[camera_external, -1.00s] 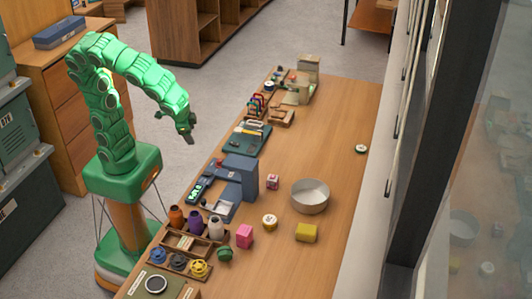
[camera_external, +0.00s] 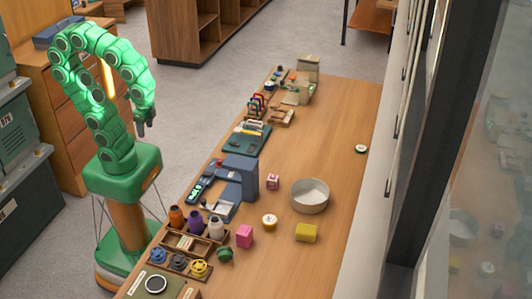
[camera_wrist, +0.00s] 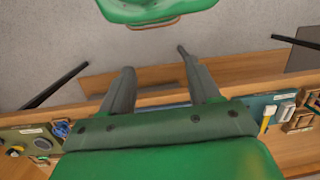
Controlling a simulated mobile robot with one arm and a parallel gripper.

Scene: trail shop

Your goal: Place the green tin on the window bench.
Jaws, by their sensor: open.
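A small round green object (camera_external: 224,254), which looks like the green tin, stands on the near part of the long wooden bench (camera_external: 345,150) beside the window. It is just right of a row of blue and yellow spools. My gripper (camera_external: 146,131) hangs above the floor left of the bench, well apart from the green object. In the wrist view my gripper (camera_wrist: 156,62) is open and empty, its two fingers spread. I cannot make out the green object in the wrist view.
A grey bowl (camera_external: 310,196) stands farther right. The bench's far right part is mostly clear.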

